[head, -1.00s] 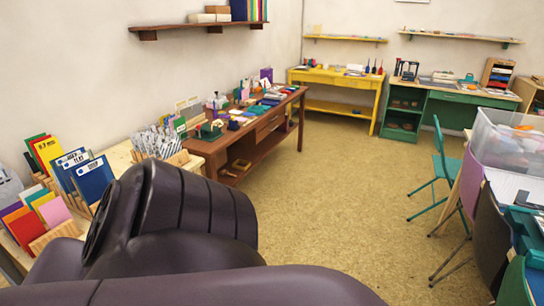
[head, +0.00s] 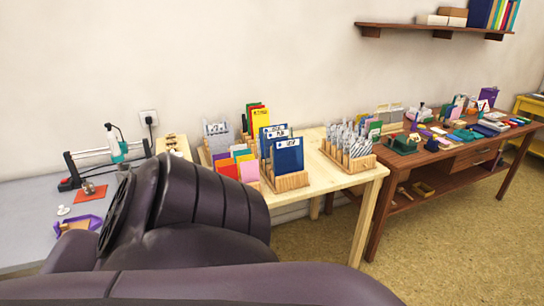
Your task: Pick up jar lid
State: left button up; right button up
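I cannot make out a jar lid in the head view. A small white round item (head: 63,210) lies on the grey table (head: 25,215) at the left, too small to identify. My dark arm fills the lower left and middle of the view and hides part of the grey table. Neither of my grippers shows.
A light wooden table (head: 345,180) holds card racks and a rack of pens (head: 347,155). A brown desk (head: 405,180) with many small items stands at the right. A machine (head: 110,150) stands on the grey table beside an orange mat (head: 90,194). Floor is clear at lower right.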

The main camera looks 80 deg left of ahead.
aim_at(63, 212)
jog(key=u, duration=3.9)
